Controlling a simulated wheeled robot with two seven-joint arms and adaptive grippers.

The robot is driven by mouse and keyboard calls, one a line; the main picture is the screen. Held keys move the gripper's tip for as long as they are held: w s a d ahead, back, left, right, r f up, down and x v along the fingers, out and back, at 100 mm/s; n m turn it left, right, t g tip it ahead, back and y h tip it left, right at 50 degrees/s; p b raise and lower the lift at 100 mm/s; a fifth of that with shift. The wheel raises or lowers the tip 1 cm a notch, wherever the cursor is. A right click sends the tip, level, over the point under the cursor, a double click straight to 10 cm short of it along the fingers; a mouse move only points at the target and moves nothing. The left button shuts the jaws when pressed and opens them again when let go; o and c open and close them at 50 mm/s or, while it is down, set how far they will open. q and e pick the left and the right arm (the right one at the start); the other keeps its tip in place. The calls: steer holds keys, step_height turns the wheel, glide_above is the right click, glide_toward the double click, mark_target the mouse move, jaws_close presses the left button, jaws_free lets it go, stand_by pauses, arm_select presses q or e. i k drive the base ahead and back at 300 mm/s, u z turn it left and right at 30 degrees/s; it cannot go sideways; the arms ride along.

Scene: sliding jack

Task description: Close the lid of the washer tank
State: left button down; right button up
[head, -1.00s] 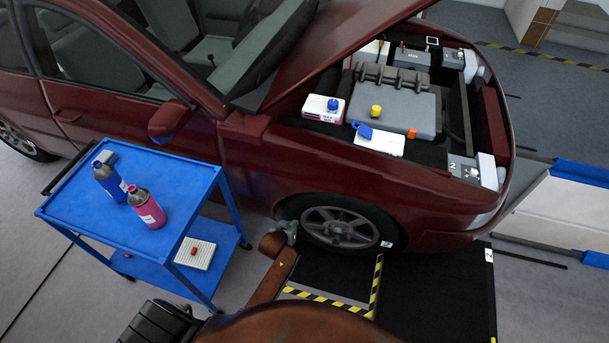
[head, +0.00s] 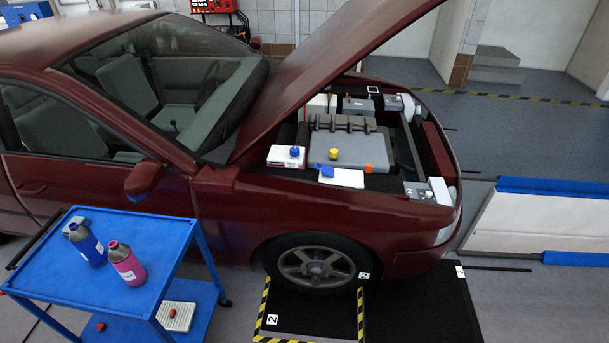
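In the head view, a white tank (head: 341,178) sits at the near side of the car's open engine bay. A blue flip lid (head: 324,170) stands raised at its left end, so it looks open; I take this as the washer tank. Its opening is too small to make out. Just left of it is a white tank with pink in its lower part (head: 285,158), topped by a round blue cap (head: 294,152). Neither of my grippers is in view.
The dark red car's raised hood (head: 335,75) slopes above the bay's left side. A yellow cap (head: 334,154) and an orange cap (head: 369,168) are near the tank. A blue cart (head: 60,265) with two bottles stands at left. Striped floor plates lie by the front wheel (head: 314,262).

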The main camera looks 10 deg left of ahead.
mark_target(329, 170)
steer(key=u, duration=0.7)
steer(key=i, duration=1.05)
steer(key=z, duration=0.55)
steer(key=i, duration=0.65)
steer(key=z, duration=0.45)
